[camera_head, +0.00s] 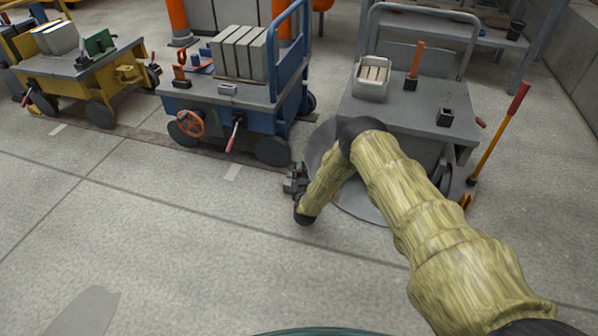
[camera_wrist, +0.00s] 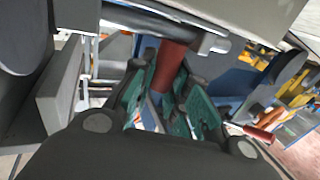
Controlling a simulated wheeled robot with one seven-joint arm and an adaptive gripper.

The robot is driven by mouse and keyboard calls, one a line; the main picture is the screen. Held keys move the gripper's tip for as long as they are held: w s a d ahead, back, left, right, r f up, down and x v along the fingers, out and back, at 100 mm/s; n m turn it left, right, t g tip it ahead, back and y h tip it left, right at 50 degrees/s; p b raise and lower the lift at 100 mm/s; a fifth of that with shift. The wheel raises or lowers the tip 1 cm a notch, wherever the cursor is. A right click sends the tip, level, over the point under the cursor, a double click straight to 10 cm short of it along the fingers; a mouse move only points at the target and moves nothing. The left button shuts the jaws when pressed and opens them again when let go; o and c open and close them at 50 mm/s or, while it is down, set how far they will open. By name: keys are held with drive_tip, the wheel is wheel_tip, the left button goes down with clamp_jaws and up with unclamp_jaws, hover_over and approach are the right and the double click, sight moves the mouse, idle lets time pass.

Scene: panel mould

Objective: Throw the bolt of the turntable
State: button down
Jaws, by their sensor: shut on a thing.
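The turntable (camera_head: 358,205) is a grey round plate in the floor, under the grey cart (camera_head: 405,105). My arm hides part of it. My gripper (camera_head: 296,182) is low at the turntable's left edge, beside the grey cart. In the wrist view, my gripper (camera_wrist: 165,88) has green pads and is shut on a red handle (camera_wrist: 170,62). The handle's upper end meets a grey metal bar (camera_wrist: 160,14). In the head view this handle is hidden. I cannot tell whether it belongs to the turntable's bolt.
A blue cart (camera_head: 235,105) with grey blocks stands close to the left; its red-gripped lever (camera_head: 233,137) sticks out in front. A yellow cart (camera_head: 85,75) stands farther left. A red-topped orange lever (camera_head: 500,132) leans at the grey cart's right. The front floor is clear.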

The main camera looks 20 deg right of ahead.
drive_tip(key=s+d+p, duration=0.1)
drive_tip(key=s+d, duration=0.1)
drive_tip(key=d+p, duration=0.1)
drive_tip(key=d, duration=0.1)
drive_tip(key=shift+s+r+p, duration=0.1)
drive_tip(key=shift+s+p, duration=0.2)
drive_tip(key=shift+s, duration=0.1)
drive_tip(key=shift+s+d+f, duration=0.15)
drive_tip(key=shift+d+f, duration=0.05)
drive_tip(key=shift+d, duration=0.05)
drive_tip(key=c, duration=1.3)
unclamp_jaws()
drive_tip(key=shift+s+d, duration=0.1)
drive_tip(key=shift+d, duration=0.1)
drive_tip(key=shift+c, duration=0.2)
drive_tip(key=shift+a, duration=0.15)
drive_tip(key=shift+a, duration=0.1)
